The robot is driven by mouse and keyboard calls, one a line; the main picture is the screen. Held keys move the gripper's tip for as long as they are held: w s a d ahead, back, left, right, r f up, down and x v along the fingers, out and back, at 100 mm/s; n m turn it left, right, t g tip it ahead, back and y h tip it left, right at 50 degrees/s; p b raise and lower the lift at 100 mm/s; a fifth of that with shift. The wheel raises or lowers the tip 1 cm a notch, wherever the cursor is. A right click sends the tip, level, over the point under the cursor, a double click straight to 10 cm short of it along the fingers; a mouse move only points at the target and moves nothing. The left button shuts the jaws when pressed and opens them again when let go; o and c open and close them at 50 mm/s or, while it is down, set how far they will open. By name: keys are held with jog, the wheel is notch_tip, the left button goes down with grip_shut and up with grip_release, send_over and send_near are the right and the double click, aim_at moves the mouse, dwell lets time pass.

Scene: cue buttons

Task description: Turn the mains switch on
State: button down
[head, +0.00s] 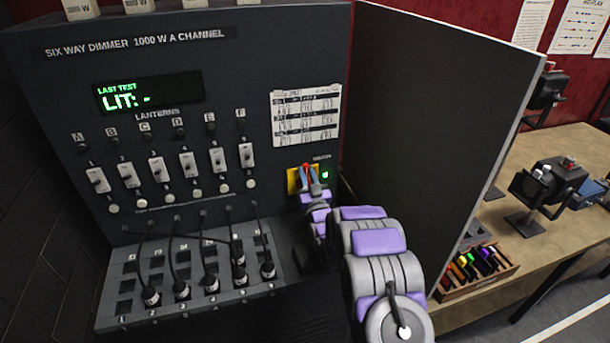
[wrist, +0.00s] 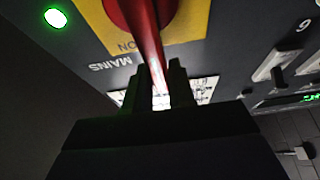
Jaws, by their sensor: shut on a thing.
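The mains switch is a red rotary handle on a yellow plate (head: 292,181), at the right of the dimmer panel in the head view. In the wrist view, which is upside down, the red handle (wrist: 148,45) runs from its round hub past the word ON on the yellow plate (wrist: 190,30). My gripper (head: 308,174) is at the switch. In the wrist view its two fingers (wrist: 160,88) are shut on the handle's end. A green lamp (head: 325,174) beside the switch is lit, also in the wrist view (wrist: 55,18).
The dimmer's display (head: 148,92) reads "LIT: -". Sliders (head: 157,170) and a patch bay with plugged cables (head: 190,290) lie left of my arm. A tall dark side panel (head: 430,110) stands close on the right, before a table (head: 550,225) with lanterns.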

jog(key=shift+f, duration=0.4)
jog(key=c, duration=1.2)
grip_release()
jog(key=shift+c, duration=0.2)
jog(key=shift+o, duration=1)
jog(key=shift+r, duration=0.2)
jog(key=s+d+f+b, duration=0.1)
jog(key=s+d+b, duration=0.1)
jog(key=s, duration=0.6)
jog(key=s+d+f+b, duration=0.1)
jog(key=s+b, duration=0.3)
jog(key=s, duration=0.4)
jog(key=shift+d, duration=0.8)
jog(key=shift+w, duration=0.1)
